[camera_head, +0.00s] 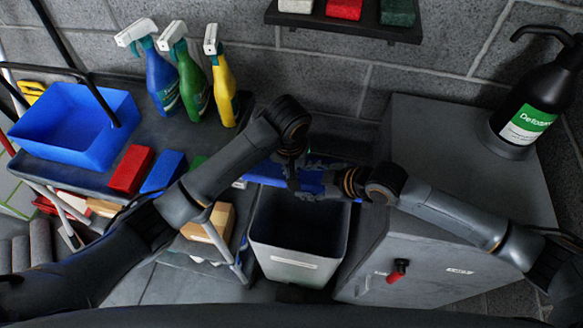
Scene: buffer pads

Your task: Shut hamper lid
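The hamper is a grey bin (297,266) with a pale label on its front, standing on the floor in the middle. Its top is open and its inside is dark. A blue panel (266,172) shows at its back edge behind the grippers; it looks like the raised lid, but it is largely hidden. My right gripper (312,181) is at the back of the bin, in front of the blue panel, with its fingers spread. My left gripper (292,176) points down close beside it; its fingers are too dark to read. I cannot tell whether either touches the panel.
A cart on the left holds a blue basket (75,150), a red block (131,169), a blue block (163,172) and spray bottles (193,88). A grey cabinet (425,258) stands close right of the bin, with a dispenser (527,105) on top. A wall shelf (345,25) is above.

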